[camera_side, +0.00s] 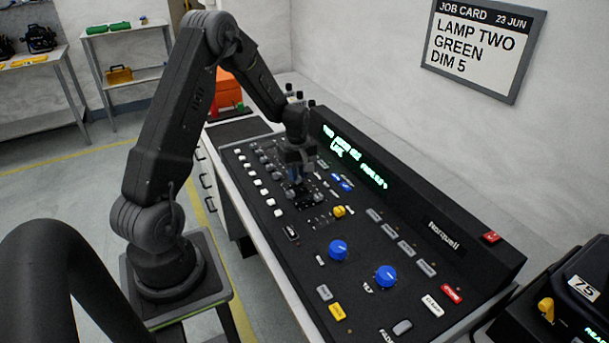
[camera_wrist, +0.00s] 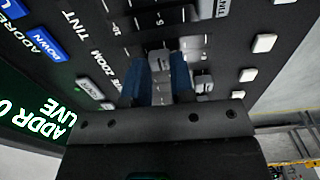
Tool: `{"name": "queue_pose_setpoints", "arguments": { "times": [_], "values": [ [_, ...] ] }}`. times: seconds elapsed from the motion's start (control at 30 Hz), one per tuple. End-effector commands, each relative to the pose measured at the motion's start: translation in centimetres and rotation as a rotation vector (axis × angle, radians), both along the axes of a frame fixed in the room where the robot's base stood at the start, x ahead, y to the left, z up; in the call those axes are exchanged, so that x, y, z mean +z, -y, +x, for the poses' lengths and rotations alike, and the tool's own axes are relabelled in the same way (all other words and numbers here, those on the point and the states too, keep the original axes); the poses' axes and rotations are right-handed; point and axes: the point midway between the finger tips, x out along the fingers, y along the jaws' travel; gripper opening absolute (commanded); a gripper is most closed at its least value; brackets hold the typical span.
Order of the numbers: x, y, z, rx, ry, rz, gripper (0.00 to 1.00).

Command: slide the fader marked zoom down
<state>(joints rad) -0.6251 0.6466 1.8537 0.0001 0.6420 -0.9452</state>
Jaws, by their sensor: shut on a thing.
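The console (camera_side: 330,282) lies below my arm in the side view. My gripper (camera_side: 294,190) points down at its slider area, hiding the faders there. In the wrist view my gripper's blue fingers (camera_wrist: 160,88) are shut on a grey fader cap (camera_wrist: 160,62). The printed word ZOOM (camera_wrist: 90,64) is beside the left finger, close to the held cap. The lower part of the cap and its slot are hidden by the fingers. Another grey cap (camera_wrist: 204,84) is just right of the right finger.
White buttons (camera_wrist: 264,43) stand to the right in the wrist view. Blue buttons (camera_wrist: 45,43) and a lit green display (camera_wrist: 38,112) are to the left. Blue knobs (camera_side: 338,250) stand up from the console nearer the camera. A job card (camera_side: 484,42) hangs on the wall.

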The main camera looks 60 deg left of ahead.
Motion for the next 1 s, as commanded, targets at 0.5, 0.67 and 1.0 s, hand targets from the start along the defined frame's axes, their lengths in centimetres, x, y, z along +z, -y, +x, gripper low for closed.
{"name": "queue_pose_setpoints", "arguments": {
  "times": [0.5,0.67,1.0],
  "values": [
    [0.1,-0.1,-1.7,0.002,0.002,0.002,0.17],
    [0.1,-0.1,-2.2,0.001,0.002,0.002,0.17],
    [0.1,-0.1,-3.4,0.002,0.002,0.002,0.17]
  ]
}}
